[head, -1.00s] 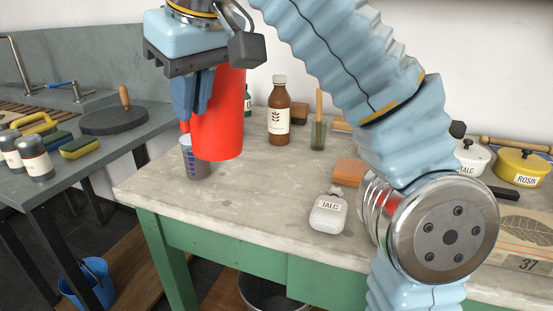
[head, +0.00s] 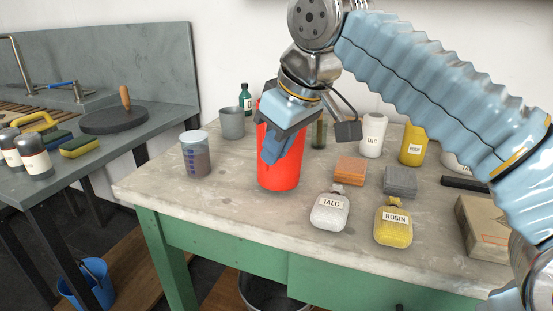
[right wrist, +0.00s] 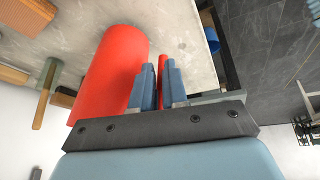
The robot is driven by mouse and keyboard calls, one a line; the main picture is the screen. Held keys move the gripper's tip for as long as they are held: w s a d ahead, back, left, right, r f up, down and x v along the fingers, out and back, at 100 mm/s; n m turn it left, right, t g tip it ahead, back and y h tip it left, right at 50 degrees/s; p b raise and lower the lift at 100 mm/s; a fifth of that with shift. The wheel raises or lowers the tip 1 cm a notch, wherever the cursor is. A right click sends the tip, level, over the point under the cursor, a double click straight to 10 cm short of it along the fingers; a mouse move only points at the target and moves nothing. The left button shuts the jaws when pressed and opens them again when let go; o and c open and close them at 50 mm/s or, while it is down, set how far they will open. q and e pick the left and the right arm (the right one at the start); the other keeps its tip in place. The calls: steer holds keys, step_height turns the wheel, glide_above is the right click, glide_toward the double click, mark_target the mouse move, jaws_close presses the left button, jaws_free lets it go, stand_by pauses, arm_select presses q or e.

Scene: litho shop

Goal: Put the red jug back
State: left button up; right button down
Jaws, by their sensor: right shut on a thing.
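The red jug (head: 279,172) is upright over the middle-left of the stone-topped bench; I cannot tell whether its base touches the top. My right gripper (head: 270,157) is at its near left side, partly covering it. In the right wrist view, the jug (right wrist: 112,65) lies left of the fingers, and the right gripper (right wrist: 160,68) is shut on its thin red handle. The jug and gripper hide part of the bench behind them. My left gripper is not in view.
A measuring cup (head: 195,158) and a grey cup (head: 232,123) stand left of the jug. The talc bag (head: 330,211), rosin bag (head: 394,226), orange block (head: 350,170) and grey block (head: 400,180) lie to the right. The bench's front left is clear.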

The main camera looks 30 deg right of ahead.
steer(key=shift+a+f, duration=0.1)
steer(key=shift+f, duration=0.7)
steer(key=c, duration=1.1)
jaws_free()
steer(key=shift+c, duration=0.2)
steer(key=p+v, duration=0.1)
steer(key=v, duration=1.1)
steer(key=shift+p, duration=0.3)
